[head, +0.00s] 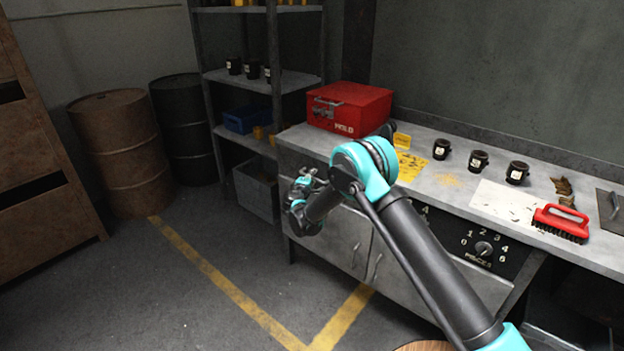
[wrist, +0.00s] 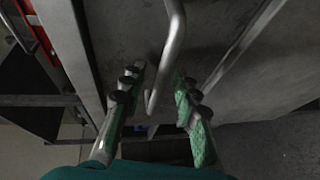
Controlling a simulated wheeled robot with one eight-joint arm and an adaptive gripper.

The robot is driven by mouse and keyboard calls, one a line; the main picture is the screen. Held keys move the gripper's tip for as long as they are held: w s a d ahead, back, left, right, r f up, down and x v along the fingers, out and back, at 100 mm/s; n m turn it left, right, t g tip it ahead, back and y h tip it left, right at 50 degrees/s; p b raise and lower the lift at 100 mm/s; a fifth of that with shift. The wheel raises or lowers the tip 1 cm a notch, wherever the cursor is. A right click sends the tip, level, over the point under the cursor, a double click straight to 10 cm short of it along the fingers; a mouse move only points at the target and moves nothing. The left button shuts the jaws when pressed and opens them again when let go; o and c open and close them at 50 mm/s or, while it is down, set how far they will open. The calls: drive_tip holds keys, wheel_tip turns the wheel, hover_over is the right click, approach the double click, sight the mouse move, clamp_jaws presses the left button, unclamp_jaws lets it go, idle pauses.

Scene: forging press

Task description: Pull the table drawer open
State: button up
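The grey metal table (head: 455,205) stands along the wall, with grey front panels (head: 330,235) below its top. Thin vertical handles (head: 356,254) show on these fronts. My gripper (head: 300,200) is in front of the left part of the table and hides part of its front. In the wrist view, my gripper (wrist: 158,75) is open, with its two fingers apart. A bent metal bar handle (wrist: 173,40) runs down between the fingers there, with a gap visible on each side. I cannot tell which front this handle belongs to, and no drawer is seen standing open.
A red box (head: 350,108), black cups (head: 478,160) and a red brush (head: 560,222) are on the tabletop. A knob panel (head: 484,248) is on the front. A shelf rack (head: 262,80) and barrels (head: 118,150) stand left. The floor (head: 170,290) in front is clear.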

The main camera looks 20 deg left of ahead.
clamp_jaws()
drive_tip(key=shift+s, duration=0.15)
idle(0.4)
drive_tip(key=s+a, duration=0.3)
drive_tip(key=s, duration=0.9)
drive_tip(key=s+a, duration=0.3)
drive_tip(key=s, duration=1)
drive_tip(key=shift+a, duration=0.4)
drive_tip(key=shift+s, duration=0.1)
unclamp_jaws()
